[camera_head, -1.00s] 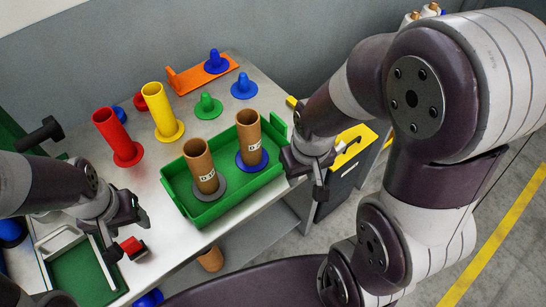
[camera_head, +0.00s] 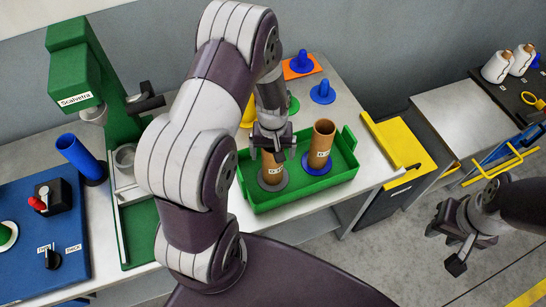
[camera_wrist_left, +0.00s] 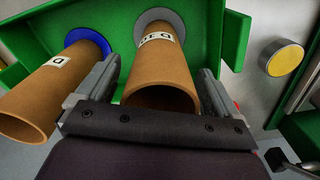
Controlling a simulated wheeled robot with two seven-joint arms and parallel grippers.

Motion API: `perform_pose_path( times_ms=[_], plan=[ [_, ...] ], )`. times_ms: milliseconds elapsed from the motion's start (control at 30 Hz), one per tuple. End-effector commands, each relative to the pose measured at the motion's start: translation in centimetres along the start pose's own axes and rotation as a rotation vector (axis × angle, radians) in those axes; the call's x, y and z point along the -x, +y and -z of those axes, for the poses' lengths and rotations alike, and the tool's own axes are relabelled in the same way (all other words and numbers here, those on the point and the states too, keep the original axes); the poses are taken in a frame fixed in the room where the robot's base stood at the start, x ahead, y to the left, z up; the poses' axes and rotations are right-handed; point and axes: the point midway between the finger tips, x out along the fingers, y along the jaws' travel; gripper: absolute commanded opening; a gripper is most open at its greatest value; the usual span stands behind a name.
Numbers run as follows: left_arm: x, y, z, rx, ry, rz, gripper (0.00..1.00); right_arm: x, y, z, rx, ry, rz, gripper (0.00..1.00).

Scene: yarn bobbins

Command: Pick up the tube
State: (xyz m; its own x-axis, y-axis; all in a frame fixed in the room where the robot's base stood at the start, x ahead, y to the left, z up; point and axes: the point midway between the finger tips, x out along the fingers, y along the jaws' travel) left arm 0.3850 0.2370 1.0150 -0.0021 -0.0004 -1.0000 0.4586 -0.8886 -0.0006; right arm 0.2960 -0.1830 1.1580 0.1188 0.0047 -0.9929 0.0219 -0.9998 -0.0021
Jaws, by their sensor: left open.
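Two brown cardboard tubes stand in the green tray (camera_head: 300,195). The nearer tube (camera_head: 272,174) stands on a grey disc, and the other tube (camera_head: 321,147) stands on a blue disc. My left gripper (camera_head: 271,146) is over the grey-disc tube, pointing down. In the left wrist view the fingers (camera_wrist_left: 155,90) are open on either side of that tube (camera_wrist_left: 160,78), with visible gaps. The blue-disc tube (camera_wrist_left: 45,90) is outside the left finger. My right gripper (camera_head: 450,240) is empty, away from the table at the right, with its fingers apart.
A blue tube (camera_head: 80,155) and a green machine (camera_head: 90,75) stand at the left. Blue pegs, one of them here (camera_head: 322,92), and an orange plate (camera_head: 300,70) are behind the tray. A yellow-topped cabinet (camera_head: 400,145) stands right of the table.

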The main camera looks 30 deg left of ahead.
Motion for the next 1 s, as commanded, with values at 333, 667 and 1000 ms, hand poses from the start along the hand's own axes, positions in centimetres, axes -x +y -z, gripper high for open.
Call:
perform_pose_path(
  times_ms=[333, 667, 1000],
  plan=[
    [-1.4, 0.0, 0.0, -0.001, 0.002, 0.000, 0.88, 0.2, 0.0, 0.0, 0.000, -0.001, 0.000, 0.35],
    [-1.3, 0.0, 0.0, -0.001, 0.002, -0.001, 0.35, 0.2, 0.0, 0.0, 0.000, -0.001, 0.000, 0.35],
    [3.4, 0.1, 0.2, -0.001, 0.009, -0.003, 0.34, -1.1, 0.0, -0.1, 0.000, -0.001, 0.000, 0.35]
  ],
)
